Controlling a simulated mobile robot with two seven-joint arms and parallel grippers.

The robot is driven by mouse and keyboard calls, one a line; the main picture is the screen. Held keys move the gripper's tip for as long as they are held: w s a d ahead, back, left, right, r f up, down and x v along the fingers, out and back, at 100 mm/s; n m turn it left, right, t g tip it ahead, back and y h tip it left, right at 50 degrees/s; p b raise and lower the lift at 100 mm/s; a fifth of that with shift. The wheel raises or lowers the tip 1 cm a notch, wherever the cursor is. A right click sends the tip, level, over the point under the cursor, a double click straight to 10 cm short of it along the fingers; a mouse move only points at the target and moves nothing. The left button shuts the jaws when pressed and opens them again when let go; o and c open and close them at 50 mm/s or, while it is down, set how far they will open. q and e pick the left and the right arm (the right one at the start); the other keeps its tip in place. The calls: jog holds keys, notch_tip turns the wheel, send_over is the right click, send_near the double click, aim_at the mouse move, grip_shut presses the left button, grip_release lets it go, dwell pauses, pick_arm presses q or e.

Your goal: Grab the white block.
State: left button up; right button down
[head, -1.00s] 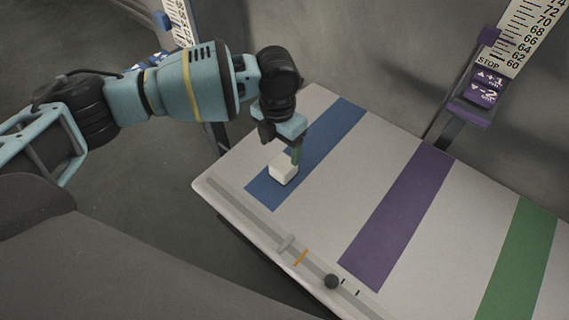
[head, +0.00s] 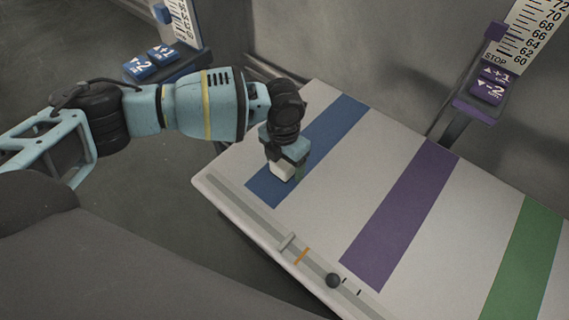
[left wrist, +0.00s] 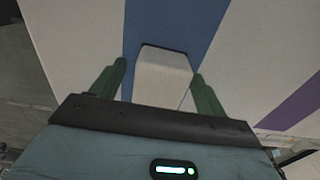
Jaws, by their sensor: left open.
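The white block (head: 281,171) sits on the blue stripe of the white board in the head view, partly hidden by my left gripper. In the left wrist view the white block (left wrist: 162,76) lies between the two green fingers. My left gripper (head: 287,172) is open and lowered over the block. In the left wrist view the left gripper (left wrist: 158,80) has a finger on each side, with a gap between each finger and the block. My right gripper is not in view.
The board (head: 300,218) also carries a purple stripe (head: 402,215) and a green stripe (head: 522,262). Columns with scales (head: 519,40) and purple buttons (head: 489,85) stand behind. Blue buttons (head: 142,68) are at upper left.

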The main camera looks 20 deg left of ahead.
pick_arm(q)
jog(key=shift+c, duration=0.4)
grip_shut()
jog(key=shift+w+r, duration=0.1)
jog(key=shift+r, duration=0.2)
jog(key=shift+r, duration=1.45)
jog(key=shift+s+d+r+p, duration=0.2)
jog(key=shift+s+p, duration=0.05)
jog(key=shift+p, duration=0.05)
jog(key=s+d, duration=0.2)
jog(key=s, duration=0.2)
jog(key=s+d+r+p, duration=0.1)
jog(key=s+d, duration=0.2)
jog(key=s, duration=0.1)
jog(key=s+d, duration=0.3)
jog(key=s, duration=0.2)
jog(key=shift+s+r, duration=0.1)
jog(key=shift+r, duration=0.05)
